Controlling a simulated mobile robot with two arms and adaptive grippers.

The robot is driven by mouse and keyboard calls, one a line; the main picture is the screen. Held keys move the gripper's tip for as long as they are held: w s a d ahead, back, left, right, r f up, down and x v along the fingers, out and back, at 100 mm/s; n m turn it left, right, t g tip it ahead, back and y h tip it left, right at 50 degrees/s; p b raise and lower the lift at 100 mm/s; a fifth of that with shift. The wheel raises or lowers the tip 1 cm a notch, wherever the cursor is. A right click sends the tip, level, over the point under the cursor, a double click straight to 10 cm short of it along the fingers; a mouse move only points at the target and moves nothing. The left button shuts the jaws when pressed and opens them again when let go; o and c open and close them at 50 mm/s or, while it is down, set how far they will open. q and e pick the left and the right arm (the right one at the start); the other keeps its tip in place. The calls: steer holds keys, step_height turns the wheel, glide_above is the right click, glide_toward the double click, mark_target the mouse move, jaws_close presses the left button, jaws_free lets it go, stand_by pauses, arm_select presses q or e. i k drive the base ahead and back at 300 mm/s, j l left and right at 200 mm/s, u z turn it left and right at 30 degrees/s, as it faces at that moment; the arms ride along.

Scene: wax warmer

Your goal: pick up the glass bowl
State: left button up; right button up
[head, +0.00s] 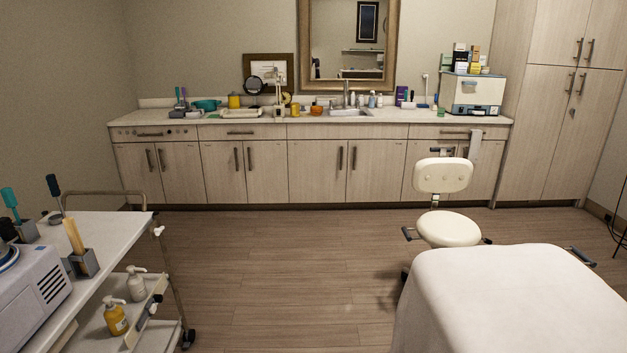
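In the head view, a small amber-orange bowl (316,110) sits on the far counter, left of the sink. It may be glass, but it is too small to tell. A teal bowl (207,105) stands farther left on the same counter. No other clear glass bowl can be made out. Neither of my grippers is in view.
The long counter (405,117) tops a row of cabinets across the room. A white trolley (105,235) with bottles stands at the near left. A stool (446,228) and a white-draped bed (510,300) are at right. Open wooden floor (270,270) lies between.

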mark_target(315, 111)
steer(key=i, duration=5.5)
